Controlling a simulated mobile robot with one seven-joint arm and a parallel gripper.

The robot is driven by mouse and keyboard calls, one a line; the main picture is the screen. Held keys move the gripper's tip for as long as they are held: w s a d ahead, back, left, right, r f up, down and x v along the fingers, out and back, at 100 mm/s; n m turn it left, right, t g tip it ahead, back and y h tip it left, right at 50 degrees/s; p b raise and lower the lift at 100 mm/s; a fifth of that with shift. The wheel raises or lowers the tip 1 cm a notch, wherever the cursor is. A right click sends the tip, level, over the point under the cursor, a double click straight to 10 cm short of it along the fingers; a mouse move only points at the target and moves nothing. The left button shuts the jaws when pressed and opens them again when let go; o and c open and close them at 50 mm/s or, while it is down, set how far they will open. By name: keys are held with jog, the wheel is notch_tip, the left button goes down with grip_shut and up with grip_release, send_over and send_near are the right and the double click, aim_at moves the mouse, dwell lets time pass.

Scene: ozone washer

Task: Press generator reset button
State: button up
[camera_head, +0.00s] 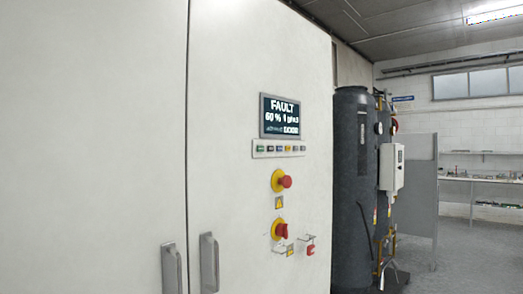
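A tall white cabinet (235,150) fills the left and middle of the head view. A dark display (280,116) on its front reads "FAULT" with "60 %" below and smaller text. Under it is a strip of several small coloured buttons (279,149) whose labels are too small to read; I cannot tell which one is the reset button. Below are a red mushroom button (284,181) on a yellow ring and a second red knob on yellow (280,230). A small red padlock-like item (310,249) is at lower right. My gripper is not in view.
Two vertical handles (209,262) are on the cabinet doors at the lower left. A dark grey tank (355,190) with pipes and a white box (391,167) stands right of the cabinet. A grey partition (423,190) and open floor (470,255) lie further right.

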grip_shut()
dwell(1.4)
